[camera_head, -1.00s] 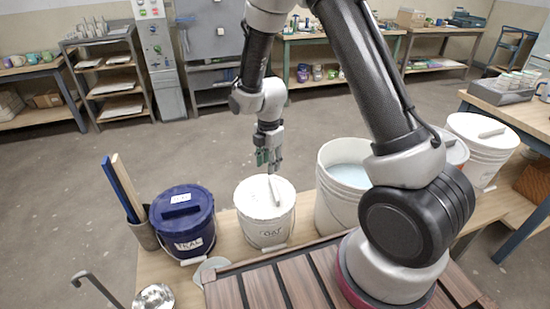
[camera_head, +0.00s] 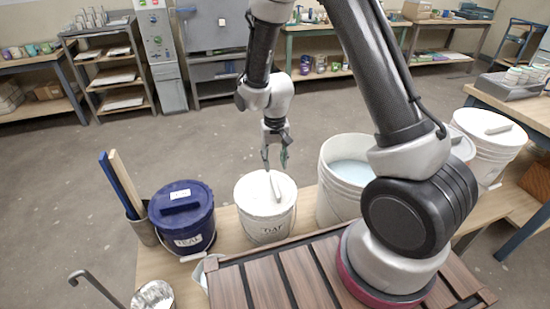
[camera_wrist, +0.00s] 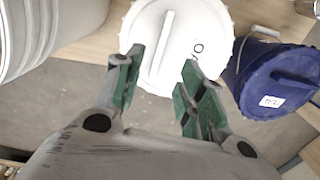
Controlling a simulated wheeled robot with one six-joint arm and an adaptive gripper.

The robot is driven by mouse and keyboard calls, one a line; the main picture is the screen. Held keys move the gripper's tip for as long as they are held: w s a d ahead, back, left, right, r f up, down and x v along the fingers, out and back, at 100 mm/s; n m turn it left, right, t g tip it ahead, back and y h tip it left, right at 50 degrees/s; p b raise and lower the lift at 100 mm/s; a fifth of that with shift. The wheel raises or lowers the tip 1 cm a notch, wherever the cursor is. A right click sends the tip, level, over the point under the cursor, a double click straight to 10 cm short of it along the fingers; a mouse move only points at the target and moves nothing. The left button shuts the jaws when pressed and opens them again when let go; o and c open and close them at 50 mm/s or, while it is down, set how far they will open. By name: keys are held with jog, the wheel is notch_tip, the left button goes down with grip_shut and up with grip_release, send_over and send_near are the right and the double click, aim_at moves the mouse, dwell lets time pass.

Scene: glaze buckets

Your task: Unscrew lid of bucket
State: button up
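My gripper (camera_head: 276,163) is just above the back part of this lid. In the wrist view my gripper (camera_wrist: 155,88) is open, its two green-padded fingers apart. The lid's bar handle (camera_wrist: 158,45) shows beyond the fingertips, between them in the picture; nothing is held. I cannot tell the exact height above the handle.
A blue bucket (camera_head: 184,224) with a blue lid stands close on the left. An open bucket (camera_head: 332,193) with pale liquid stands close on the right. A pot with sticks (camera_head: 122,185), a metal ladle (camera_head: 95,285) and a metal bowl (camera_head: 153,295) are at left.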

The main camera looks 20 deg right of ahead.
aim_at(275, 184)
jog(key=shift+f, duration=5.5)
grip_shut()
